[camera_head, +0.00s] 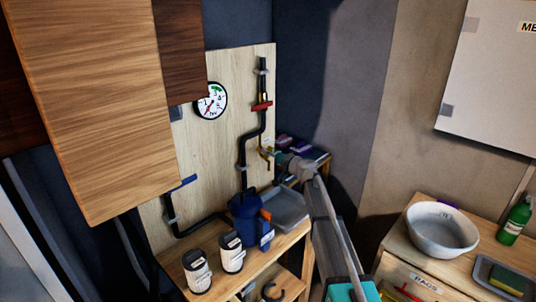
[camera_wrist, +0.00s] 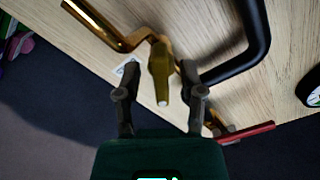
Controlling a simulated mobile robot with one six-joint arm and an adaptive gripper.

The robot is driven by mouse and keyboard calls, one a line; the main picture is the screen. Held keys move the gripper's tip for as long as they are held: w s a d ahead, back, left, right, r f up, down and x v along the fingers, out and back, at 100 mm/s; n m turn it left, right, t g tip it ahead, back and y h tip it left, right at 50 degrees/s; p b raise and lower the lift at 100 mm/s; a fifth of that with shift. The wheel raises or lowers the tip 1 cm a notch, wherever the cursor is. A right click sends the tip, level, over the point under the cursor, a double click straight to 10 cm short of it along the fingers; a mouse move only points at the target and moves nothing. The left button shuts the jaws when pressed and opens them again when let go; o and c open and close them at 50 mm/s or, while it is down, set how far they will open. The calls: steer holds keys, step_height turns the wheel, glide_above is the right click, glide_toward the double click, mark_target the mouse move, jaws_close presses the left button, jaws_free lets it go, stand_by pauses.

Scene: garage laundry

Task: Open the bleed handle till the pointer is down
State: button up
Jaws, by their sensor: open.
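The bleed handle is a dull brass lever (camera_wrist: 161,72) on a bent brass pipe (camera_wrist: 105,27) in the wrist view. My gripper (camera_wrist: 160,76) is open, with one dark finger on each side of the lever; whether either finger touches it I cannot tell. In the head view my gripper (camera_head: 275,158) is beside the small brass fitting (camera_head: 265,147) on the board, and hides part of it. The round white gauge (camera_head: 211,101) hangs left of the pipe. Its red pointer seems to lean down and left, away from the green mark at the top; the exact reading is too small to tell.
A black pipe (camera_head: 242,158) with a red handle (camera_head: 262,106) runs up the wooden board (camera_head: 228,140). A blue canister (camera_head: 244,212), a grey tray (camera_head: 289,208) and two white-labelled jars (camera_head: 231,252) stand below. A wooden cabinet (camera_head: 95,100) overhangs at left.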

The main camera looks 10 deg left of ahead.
steer(key=shift+a, duration=0.1)
jaws_close()
stand_by(0.3)
steer(key=shift+n, duration=3.1)
jaws_free()
